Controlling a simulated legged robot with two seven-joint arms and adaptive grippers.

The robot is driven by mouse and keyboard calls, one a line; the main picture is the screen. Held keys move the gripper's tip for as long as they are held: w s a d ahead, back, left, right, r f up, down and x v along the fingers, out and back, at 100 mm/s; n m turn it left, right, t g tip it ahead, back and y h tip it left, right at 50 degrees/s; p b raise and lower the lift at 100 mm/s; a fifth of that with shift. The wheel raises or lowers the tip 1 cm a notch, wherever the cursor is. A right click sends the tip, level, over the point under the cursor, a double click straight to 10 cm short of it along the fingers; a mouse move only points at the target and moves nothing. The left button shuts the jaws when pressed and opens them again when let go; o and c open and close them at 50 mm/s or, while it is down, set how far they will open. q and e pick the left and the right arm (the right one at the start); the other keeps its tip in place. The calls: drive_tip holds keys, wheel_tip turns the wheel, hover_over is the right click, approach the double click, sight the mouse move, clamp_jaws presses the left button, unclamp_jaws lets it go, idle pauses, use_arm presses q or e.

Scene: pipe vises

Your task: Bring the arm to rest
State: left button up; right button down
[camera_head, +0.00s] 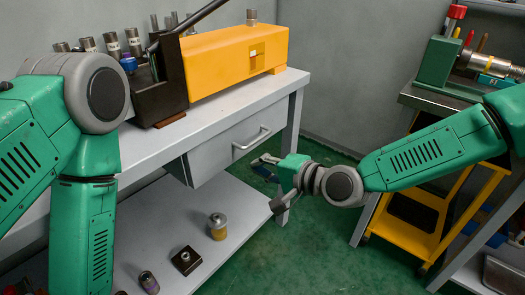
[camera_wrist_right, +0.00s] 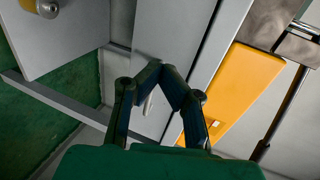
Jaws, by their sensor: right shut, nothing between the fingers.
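My right arm (camera_head: 430,155) reaches in from the right in the head view. Its gripper (camera_head: 264,165) is in front of the workbench, beside the grey drawer (camera_head: 236,150) and apart from the bench top. In the right wrist view the fingers of this gripper (camera_wrist_right: 160,73) meet at their tips, shut and empty, with the drawer handle (camera_wrist_right: 148,105) behind them. My left arm (camera_head: 95,235) hangs down at the left of the head view. Its gripper is out of the picture.
A yellow-bodied machine (camera_head: 235,58) and several metal cylinders stand on the bench (camera_head: 160,145). The lower shelf (camera_head: 165,222) holds a brass-and-silver part (camera_head: 218,226) and a dark block (camera_head: 186,260). A green vise (camera_head: 438,62) and yellow step stool (camera_head: 405,240) are at the right. Green floor shows between.

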drive_tip(key=s+d+f+n+g+h+p, duration=0.2)
drive_tip(key=s+d+f+h, duration=0.1)
drive_tip(key=s+d+f, duration=0.5)
drive_tip(key=s+d+f+n+g+h+p, duration=0.1)
drive_tip(key=s+d+f+n+g+h, duration=0.15)
drive_tip(key=s+d+f, duration=0.5)
use_arm(q)
wheel_tip(320, 180, up, 6)
drive_tip(key=d+p, duration=0.1)
drive_tip(key=p, duration=0.1)
drive_tip(key=shift+d, duration=0.3)
use_arm(e)
drive_tip(key=s+d+f+n+g+h, duration=0.3)
drive_tip(key=s+d+h, duration=0.3)
drive_tip(key=s+d, duration=1.2)
drive_tip(key=shift+s+d+f, duration=0.15)
drive_tip(key=shift+d+f, duration=0.05)
drive_tip(key=shift+d, duration=0.75)
use_arm(q)
drive_tip(key=shift+a, duration=0.15)
use_arm(e)
drive_tip(key=shift+a+h, duration=0.2)
drive_tip(key=shift+h, duration=0.05)
